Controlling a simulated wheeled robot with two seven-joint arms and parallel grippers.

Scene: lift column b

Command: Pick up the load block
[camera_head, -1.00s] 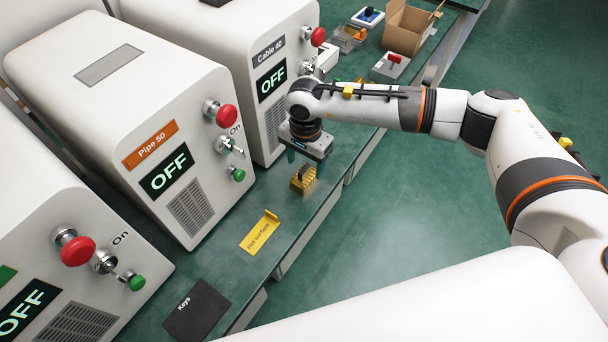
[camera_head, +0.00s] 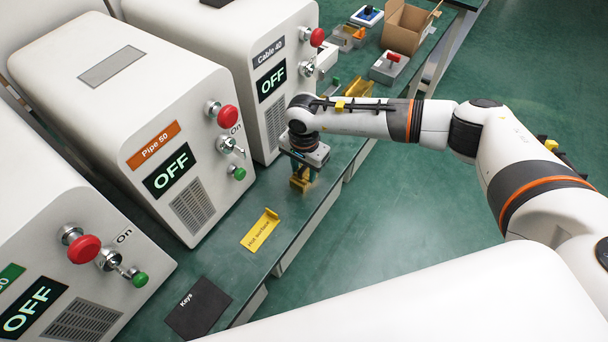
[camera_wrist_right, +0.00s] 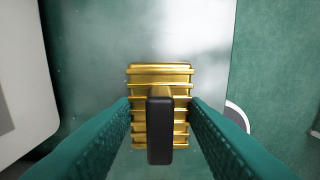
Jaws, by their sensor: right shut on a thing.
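The load block is a ribbed golden-yellow block with a black handle on top. In the head view the load block (camera_head: 300,183) sits near the front edge of the green bench, mostly covered by my right gripper (camera_head: 306,172) above it. In the right wrist view the load block (camera_wrist_right: 160,75) fills the middle, its black handle (camera_wrist_right: 160,130) between the two teal fingers. My right gripper (camera_wrist_right: 160,125) is shut on the load block. I cannot tell whether the block is clear of the bench. My left gripper is not in view.
The Pipe 50 machine (camera_head: 130,110) and Cable 40 machine (camera_head: 235,50) stand behind the bench's working strip. A yellow hot-surface sign (camera_head: 261,229) and a dark Keys mat (camera_head: 198,308) lie to the left. A cardboard box (camera_head: 408,27) stands at the far end.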

